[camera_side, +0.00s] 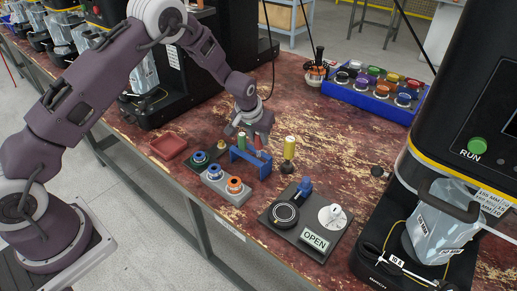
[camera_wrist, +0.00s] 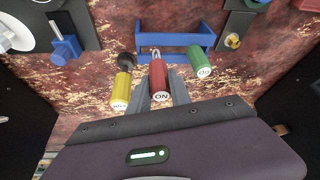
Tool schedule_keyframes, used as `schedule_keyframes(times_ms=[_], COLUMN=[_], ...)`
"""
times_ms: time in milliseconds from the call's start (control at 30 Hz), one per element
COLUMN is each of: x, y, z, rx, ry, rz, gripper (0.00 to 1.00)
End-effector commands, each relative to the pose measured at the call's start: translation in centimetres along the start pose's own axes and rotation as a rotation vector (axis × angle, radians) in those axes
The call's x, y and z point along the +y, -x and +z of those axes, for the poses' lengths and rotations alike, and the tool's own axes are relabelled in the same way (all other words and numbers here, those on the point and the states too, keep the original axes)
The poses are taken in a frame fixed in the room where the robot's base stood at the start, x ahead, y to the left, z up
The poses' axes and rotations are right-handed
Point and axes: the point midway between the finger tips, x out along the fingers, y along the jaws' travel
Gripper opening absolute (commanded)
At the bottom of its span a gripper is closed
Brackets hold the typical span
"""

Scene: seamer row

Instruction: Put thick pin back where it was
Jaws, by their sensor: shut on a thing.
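My gripper (camera_side: 257,136) is over the blue rack (camera_side: 240,156), its fingers pointing down. In the wrist view, its grey fingers (camera_wrist: 160,92) are shut around a red cylinder (camera_wrist: 158,78) marked ON, with a small metal loop beyond it. A green cylinder (camera_wrist: 201,63) stands at the rack's other end; the side view shows it at the rack's left (camera_side: 241,141). A yellow cylinder (camera_side: 289,147) stands upright right of the rack, on a dark foot; its label is only partly readable (camera_wrist: 122,88). Whether the red cylinder touches the rack is hidden. I cannot tell which piece is the thick pin.
A grey button box (camera_side: 224,188) stands in front of the rack and a red tray (camera_side: 168,146) to its left. A dark panel with an OPEN label (camera_side: 311,237) lies front right. A blue bin of coloured buttons (camera_side: 350,97) is behind.

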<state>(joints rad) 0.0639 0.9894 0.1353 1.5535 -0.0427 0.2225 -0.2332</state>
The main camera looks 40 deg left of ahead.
Motion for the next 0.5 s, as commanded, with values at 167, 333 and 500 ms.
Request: schedule_keyframes(times_ms=[167,333,500], x=[-0.1,0.0,0.0], y=[-2.9,-3.2,-3.4], z=[1.2,1.3,1.4], rx=[-0.002,0.002,0.001], ry=[0.0,0.0,0.0], rz=[-0.001,0.0,0.0], gripper=[0.0,0.0,0.0])
